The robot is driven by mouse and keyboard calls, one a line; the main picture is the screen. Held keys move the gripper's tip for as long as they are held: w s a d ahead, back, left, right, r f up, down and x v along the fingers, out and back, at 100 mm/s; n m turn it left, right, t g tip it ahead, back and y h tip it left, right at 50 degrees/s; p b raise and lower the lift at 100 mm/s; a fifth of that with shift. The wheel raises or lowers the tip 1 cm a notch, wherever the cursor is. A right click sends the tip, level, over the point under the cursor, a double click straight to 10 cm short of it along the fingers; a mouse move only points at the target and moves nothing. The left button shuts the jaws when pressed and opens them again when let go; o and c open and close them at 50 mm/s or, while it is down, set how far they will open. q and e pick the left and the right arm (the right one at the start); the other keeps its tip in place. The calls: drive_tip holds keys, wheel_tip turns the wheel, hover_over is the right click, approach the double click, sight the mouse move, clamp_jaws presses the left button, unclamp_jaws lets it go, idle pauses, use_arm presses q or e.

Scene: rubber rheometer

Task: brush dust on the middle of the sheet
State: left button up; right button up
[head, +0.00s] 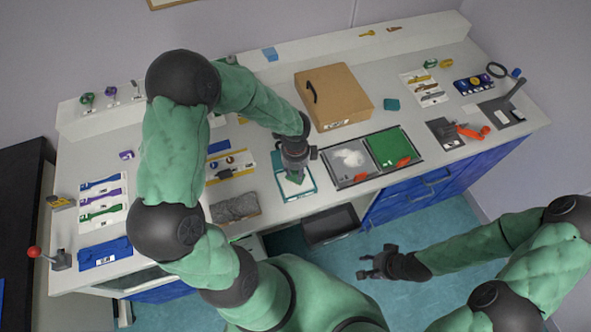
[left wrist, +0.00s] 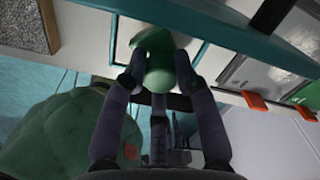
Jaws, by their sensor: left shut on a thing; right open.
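My left gripper (head: 295,170) is over a teal-framed tray with a pale surface (head: 308,189) near the front edge of the bench. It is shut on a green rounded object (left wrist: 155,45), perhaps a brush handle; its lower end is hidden. In the left wrist view, the fingers (left wrist: 157,72) close on it from both sides. I cannot tell whether it touches the surface below, or clearly make out the sheet or dust on it. White powder (head: 348,158) lies in a grey tray to the right. My right gripper (head: 372,263) is open and empty, in front of the bench above the floor.
A cardboard box (head: 340,92) stands behind. A grey rough slab (head: 236,207) lies left of the teal tray. A black bin (head: 330,225) is below the bench edge. Tools fill the bench's left end.

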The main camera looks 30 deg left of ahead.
use_arm(q)
drive_tip(key=shift+f+b, duration=0.4)
drive_tip(key=shift+f, duration=0.1)
idle(0.5)
drive_tip(key=shift+s+f, duration=0.1)
idle(0.9)
drive_tip(key=shift+r+p, duration=3.15)
drive_tip(key=shift+r, duration=0.45)
drive_tip(key=shift+f, duration=0.1)
